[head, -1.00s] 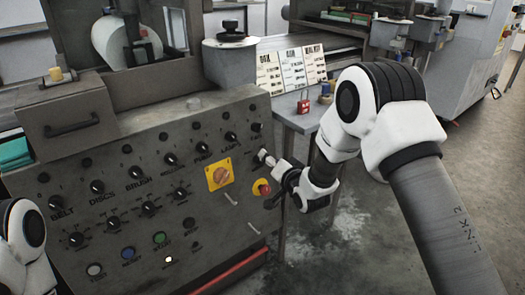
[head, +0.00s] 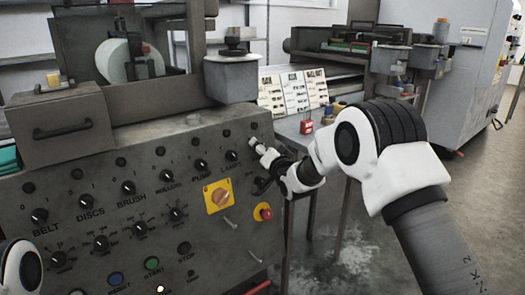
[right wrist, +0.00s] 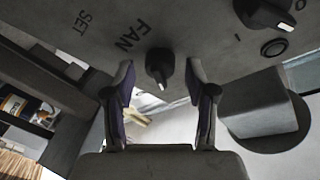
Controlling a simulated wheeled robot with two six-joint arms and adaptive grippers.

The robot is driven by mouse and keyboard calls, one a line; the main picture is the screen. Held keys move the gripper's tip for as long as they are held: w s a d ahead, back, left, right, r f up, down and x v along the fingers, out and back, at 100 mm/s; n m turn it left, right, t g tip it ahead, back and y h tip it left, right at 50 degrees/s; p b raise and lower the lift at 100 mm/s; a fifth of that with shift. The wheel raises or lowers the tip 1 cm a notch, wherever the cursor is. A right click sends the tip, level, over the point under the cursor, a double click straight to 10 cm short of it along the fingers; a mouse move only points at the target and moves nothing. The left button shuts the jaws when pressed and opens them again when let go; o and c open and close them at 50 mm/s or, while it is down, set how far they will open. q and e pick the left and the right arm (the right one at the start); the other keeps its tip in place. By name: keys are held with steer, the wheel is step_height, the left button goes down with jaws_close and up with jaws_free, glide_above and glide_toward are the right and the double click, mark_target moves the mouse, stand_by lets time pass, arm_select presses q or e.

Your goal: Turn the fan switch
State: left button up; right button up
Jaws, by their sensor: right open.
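The fan switch (right wrist: 158,64) is a dark round knob with a pale pointer line, below the FAN label on the grey panel in the right wrist view. My right gripper (right wrist: 161,78) is open, with one finger on each side of the knob; clear gaps show between the knob and both fingers. In the head view the right gripper (head: 261,149) is at the upper right of the control panel (head: 150,262), and it hides the fan switch there. My left gripper is out of view; only part of my left arm shows at the lower left.
Another dark knob (right wrist: 264,13) is near the fan switch in the right wrist view. A yellow plate with an orange rotary switch (head: 219,196) and a red stop button (head: 264,212) sit below my right gripper. A side table (head: 292,135) with a red padlock stands beyond the panel.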

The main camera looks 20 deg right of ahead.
jaws_close()
steer(key=shift+n, duration=0.4)
steer(key=shift+f+n+y, duration=0.15)
steer(key=shift+n+y, duration=0.35)
steer(key=shift+n, duration=0.5)
steer(key=n+y, duration=0.1)
steer(key=n, duration=0.3)
steer(key=shift+t, duration=0.3)
steer(key=n+y, duration=0.1)
steer(key=n, duration=0.3)
steer(key=n+y, duration=0.2)
steer(key=n, duration=0.1)
steer(key=shift+d+n+p, duration=0.1)
steer(key=shift+n+p, duration=0.25)
steer(key=shift+n, duration=0.35)
